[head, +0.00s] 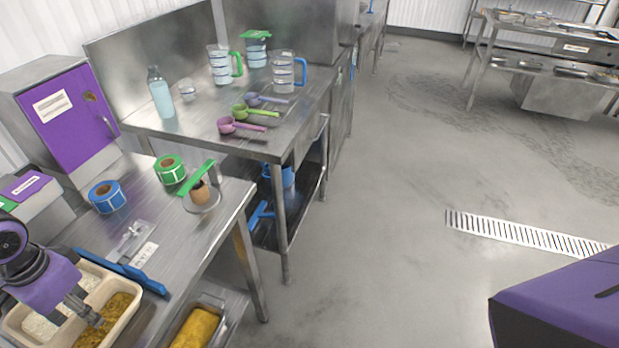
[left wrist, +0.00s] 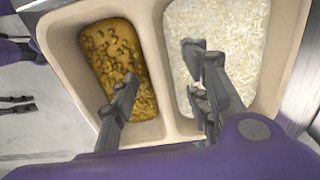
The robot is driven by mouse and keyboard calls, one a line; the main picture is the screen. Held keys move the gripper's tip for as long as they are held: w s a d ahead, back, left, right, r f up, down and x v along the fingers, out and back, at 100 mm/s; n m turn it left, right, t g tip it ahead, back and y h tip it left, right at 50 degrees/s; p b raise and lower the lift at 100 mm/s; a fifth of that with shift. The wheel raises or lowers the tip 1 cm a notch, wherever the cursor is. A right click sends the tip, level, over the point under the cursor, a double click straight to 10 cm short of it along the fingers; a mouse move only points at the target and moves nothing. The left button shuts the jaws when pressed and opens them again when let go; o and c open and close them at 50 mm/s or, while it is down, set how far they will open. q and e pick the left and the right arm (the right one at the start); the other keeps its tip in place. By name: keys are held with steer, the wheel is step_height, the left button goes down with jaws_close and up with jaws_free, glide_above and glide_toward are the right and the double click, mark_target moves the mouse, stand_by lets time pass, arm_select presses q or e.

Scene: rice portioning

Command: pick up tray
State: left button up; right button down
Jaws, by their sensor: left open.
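A beige tray (head: 133,313) with two compartments stands on the steel table at the lower left of the head view. One compartment holds white rice (left wrist: 213,50), the other a yellow-brown food (left wrist: 116,60). My left gripper (head: 88,310) is over the tray. In the left wrist view the left gripper (left wrist: 165,92) is open, one finger over the yellow-brown food and one over the rice, with the divider of the tray (left wrist: 150,30) between them. Whether the fingertips touch the tray I cannot tell.
A blue bar-shaped tool (head: 132,276) lies beside the tray. A container of yellow food (head: 196,328) sits lower, past the table edge.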

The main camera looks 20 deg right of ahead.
arm_select(q)
steer(key=shift+r, duration=0.1)
jaws_close()
steer(key=shift+w, duration=0.1)
